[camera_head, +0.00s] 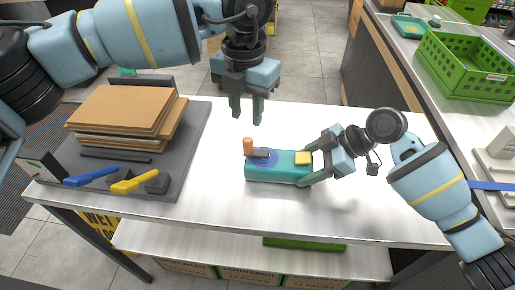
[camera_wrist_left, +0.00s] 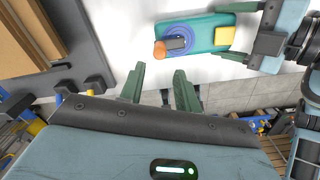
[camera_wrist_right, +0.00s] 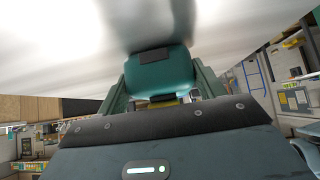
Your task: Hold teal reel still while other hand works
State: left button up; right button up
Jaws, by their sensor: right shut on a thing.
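The teal reel (camera_head: 280,173) lies on the white table. It has a purple-blue disc with a dark crank (camera_head: 261,155), an orange knob (camera_head: 248,146) at its left end and a yellow block (camera_head: 303,158) at its right end. My right gripper (camera_head: 306,170) is shut on the reel's right end; the teal body (camera_wrist_right: 162,76) fills the space between its fingers in the right wrist view. My left gripper (camera_head: 246,112) is open and empty, above the table behind the reel. In the left wrist view, the orange knob (camera_wrist_left: 160,49) shows just beyond its fingers (camera_wrist_left: 160,85).
A dark grey board (camera_head: 190,150) at the left carries stacked brown sheets (camera_head: 122,108), with blue (camera_head: 90,181) and yellow (camera_head: 134,182) handled tools along its front. A green crate (camera_head: 468,66) stands on the right counter. The table around the reel is clear.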

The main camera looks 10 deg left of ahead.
aim_at(247, 139)
pick_arm(q)
jog(key=shift+f, duration=3.5)
jog(key=c, duration=0.4)
jog(key=shift+w+d, duration=0.1)
jog(key=shift+w, duration=0.65)
jog(key=shift+w+d, duration=0.3)
jog(key=shift+w, duration=0.2)
jog(key=shift+d, duration=0.15)
